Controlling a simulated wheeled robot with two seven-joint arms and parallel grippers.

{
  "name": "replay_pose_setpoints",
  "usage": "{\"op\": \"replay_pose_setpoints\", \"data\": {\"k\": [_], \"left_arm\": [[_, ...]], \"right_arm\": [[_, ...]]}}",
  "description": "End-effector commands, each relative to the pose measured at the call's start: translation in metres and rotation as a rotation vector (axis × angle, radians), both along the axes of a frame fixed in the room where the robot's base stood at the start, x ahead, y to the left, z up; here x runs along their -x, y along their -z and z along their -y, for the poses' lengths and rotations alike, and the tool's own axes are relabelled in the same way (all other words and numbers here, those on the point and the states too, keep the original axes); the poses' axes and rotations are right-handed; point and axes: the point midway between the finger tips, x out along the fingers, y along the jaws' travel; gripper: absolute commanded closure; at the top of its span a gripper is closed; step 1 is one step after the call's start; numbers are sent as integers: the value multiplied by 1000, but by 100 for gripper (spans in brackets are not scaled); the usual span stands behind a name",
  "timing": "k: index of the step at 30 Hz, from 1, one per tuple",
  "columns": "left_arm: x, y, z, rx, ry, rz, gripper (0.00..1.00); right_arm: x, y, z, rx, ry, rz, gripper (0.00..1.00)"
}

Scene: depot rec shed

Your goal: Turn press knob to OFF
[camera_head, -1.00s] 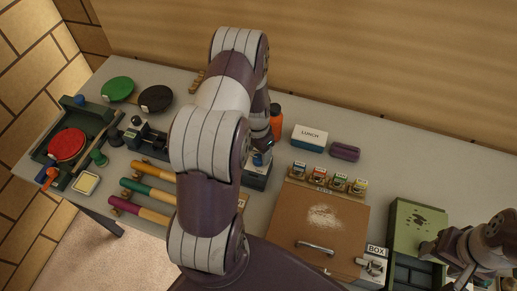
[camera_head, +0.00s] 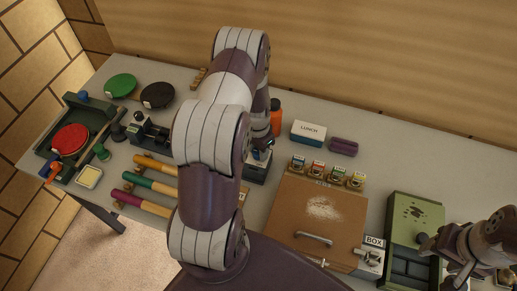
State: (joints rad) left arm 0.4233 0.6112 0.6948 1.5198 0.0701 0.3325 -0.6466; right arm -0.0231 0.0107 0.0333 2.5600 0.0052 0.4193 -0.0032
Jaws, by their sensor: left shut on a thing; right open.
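A small dark unit with a pale lower front (camera_head: 257,171), which looks like the press, stands near the middle of the bench. My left arm partly covers it. My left gripper (camera_head: 263,149) points down at its top and is shut on what seems to be its knob. A bit of blue shows between the fingers; the knob and its OFF mark are too small and covered to read. My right gripper (camera_head: 437,262) is open at the lower right, by the green tray, apart from the press.
An orange bottle (camera_head: 276,120) stands close behind the press. A LUNCH box (camera_head: 309,133) and purple case (camera_head: 344,147) lie to its right. A brown board with a handle (camera_head: 318,220) is in front. The back right bench is clear.

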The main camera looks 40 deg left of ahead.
Motion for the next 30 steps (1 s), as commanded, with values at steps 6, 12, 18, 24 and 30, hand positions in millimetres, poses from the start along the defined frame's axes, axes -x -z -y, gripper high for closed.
{"op": "replay_pose_setpoints", "data": {"k": [6, 12, 18, 24, 30], "left_arm": [[-1, -2, -1, -2, -64, 3, 91], [-1, -1, -1, -2, -204, 4, 91], [-2, -2, -1, -2, -389, 5, 91], [-2, -2, -1, -3, -580, 5, 91], [-2, -3, -1, -2, -769, 7, 91]], "right_arm": [[0, 2, 0, 0, 0, 0, 43], [0, 6, 0, 0, 0, 0, 43], [0, 10, 0, 0, 0, 0, 43], [0, 12, 0, 0, 0, 0, 43], [0, 13, 0, 0, 0, 0, 43]]}}
